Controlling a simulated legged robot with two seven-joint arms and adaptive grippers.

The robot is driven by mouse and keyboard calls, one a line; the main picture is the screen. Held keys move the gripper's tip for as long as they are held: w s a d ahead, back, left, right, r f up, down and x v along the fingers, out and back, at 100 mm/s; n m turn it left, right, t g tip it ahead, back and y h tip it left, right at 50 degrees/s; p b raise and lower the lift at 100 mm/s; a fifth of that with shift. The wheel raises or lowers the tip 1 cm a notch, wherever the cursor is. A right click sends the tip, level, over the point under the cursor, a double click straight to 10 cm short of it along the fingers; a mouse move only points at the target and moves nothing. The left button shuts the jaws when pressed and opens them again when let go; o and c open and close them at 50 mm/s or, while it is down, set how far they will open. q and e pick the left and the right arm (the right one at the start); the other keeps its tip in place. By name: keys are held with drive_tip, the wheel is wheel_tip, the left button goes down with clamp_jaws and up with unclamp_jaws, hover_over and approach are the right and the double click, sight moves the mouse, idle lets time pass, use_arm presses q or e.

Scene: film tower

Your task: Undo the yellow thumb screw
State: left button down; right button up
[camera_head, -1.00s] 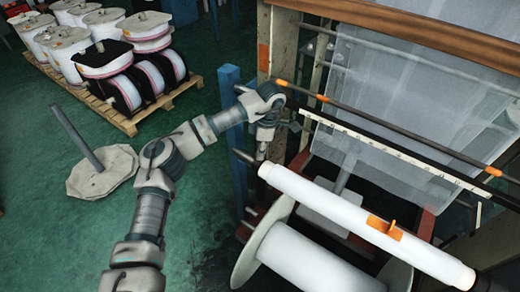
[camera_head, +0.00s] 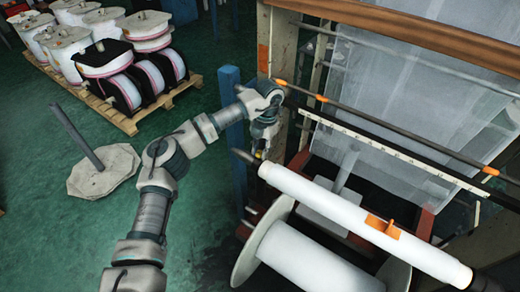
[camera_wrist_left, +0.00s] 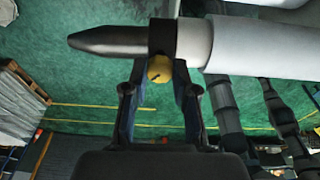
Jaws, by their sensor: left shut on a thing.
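The yellow thumb screw (camera_wrist_left: 159,69) shows in the left wrist view, under the dark collar (camera_wrist_left: 176,38) at the end of the white roll's shaft. My left gripper (camera_wrist_left: 160,78) has its two fingers on either side of the screw head and is shut on it. In the head view my left gripper (camera_head: 260,153) is at the dark tapered shaft end (camera_head: 244,157), left of the white roll (camera_head: 330,208). The screw is small and mostly hidden there. My right gripper is not in view.
A blue post (camera_head: 231,120) and the machine frame stand close to my left arm. A pallet of spools (camera_head: 128,122) is far left.

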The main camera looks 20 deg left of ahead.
use_arm(q)
drive_tip(key=n, duration=0.5)
drive_tip(key=shift+f, duration=0.1)
drive_tip(key=shift+h, duration=0.3)
idle(0.4)
drive_tip(key=c, duration=1.1)
unclamp_jaws()
drive_tip(key=shift+w, duration=0.1)
drive_tip(key=shift+o, duration=1)
drive_tip(key=shift+w, duration=0.15)
